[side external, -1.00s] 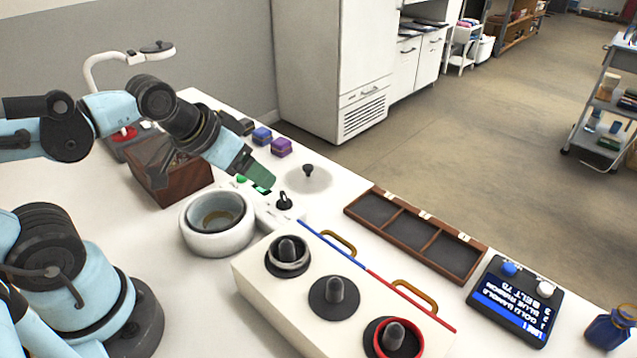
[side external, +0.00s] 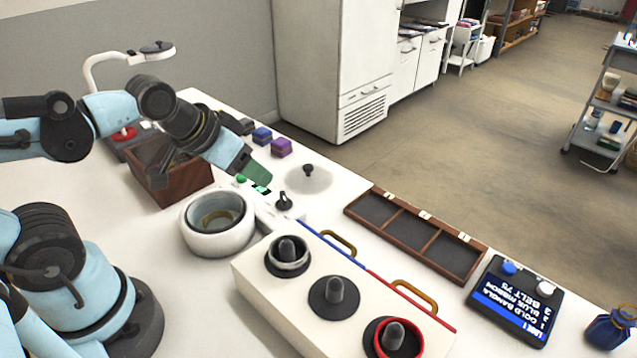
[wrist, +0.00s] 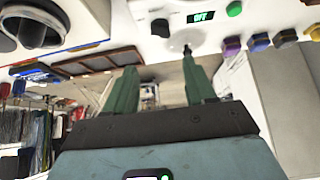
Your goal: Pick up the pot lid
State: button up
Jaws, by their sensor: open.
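The pot lid (side external: 318,180) is a pale, see-through disc with a dark knob. It lies on the white table, right of the pot's control panel. In the wrist view the lid (wrist: 178,43) shows beyond my fingertips, its knob close to the right finger. The white round pot (side external: 205,240) stands left of it, uncovered, with something ring-like inside. My gripper (side external: 262,177) is above the panel, left of the lid and apart from it in the side view. In the wrist view my gripper (wrist: 160,78) has two green fingers spread apart with nothing between them.
A white block with several dark posts (side external: 334,297) stands in front. A three-compartment wooden tray (side external: 415,236) lies right of the lid. A wooden box (side external: 172,187) stands left behind the pot. Coloured blocks (side external: 281,147) sit behind the lid. A display panel (side external: 515,300) lies at right.

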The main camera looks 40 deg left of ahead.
jog(key=shift+w, duration=0.1)
jog(key=w+a+r+n+g, duration=0.2)
jog(key=w+r+g, duration=0.15)
jog(key=w, duration=0.45)
jog(key=n+g, duration=0.2)
jog(key=n, duration=0.1)
send_near(308, 166)
jog(key=shift+y, duration=0.3)
jog(key=f, duration=0.2)
jog(key=w+f, duration=0.1)
jog(key=f, duration=0.5)
jog(key=shift+w+f, duration=0.15)
jog(key=shift+f, duration=0.1)
jog(key=shift+m, duration=0.3)
grip_shut()
